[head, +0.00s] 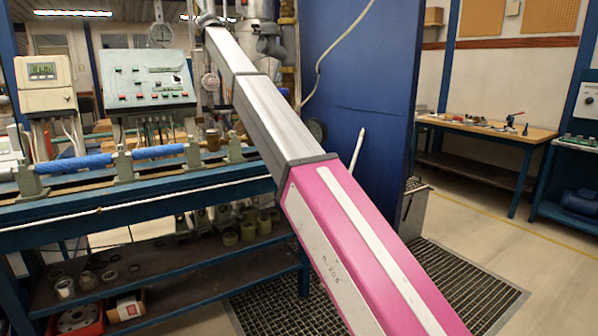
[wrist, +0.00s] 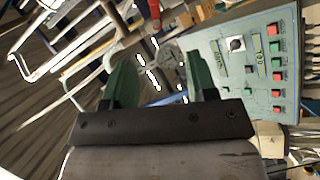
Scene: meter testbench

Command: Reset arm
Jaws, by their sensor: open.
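My gripper (wrist: 155,72) shows in the wrist view with its two green fingers apart and nothing held between them. A green-grey control panel with red and green buttons (wrist: 250,62) lies just beyond and to the right of the fingers in that view. In the head view, my pink and grey arm stretches from the bottom right up to the top left. Its far end is up beside the control panel (head: 147,85), near the pipes, and the fingers cannot be made out there.
A blue-framed bench (head: 150,196) carries a blue pipe (head: 80,163) and a white meter box (head: 44,72) at the left. Grey and metal pipes (head: 270,35) rise behind the arm's end. A blue partition (head: 365,90) stands right of them. Open floor (head: 470,225) lies at the right.

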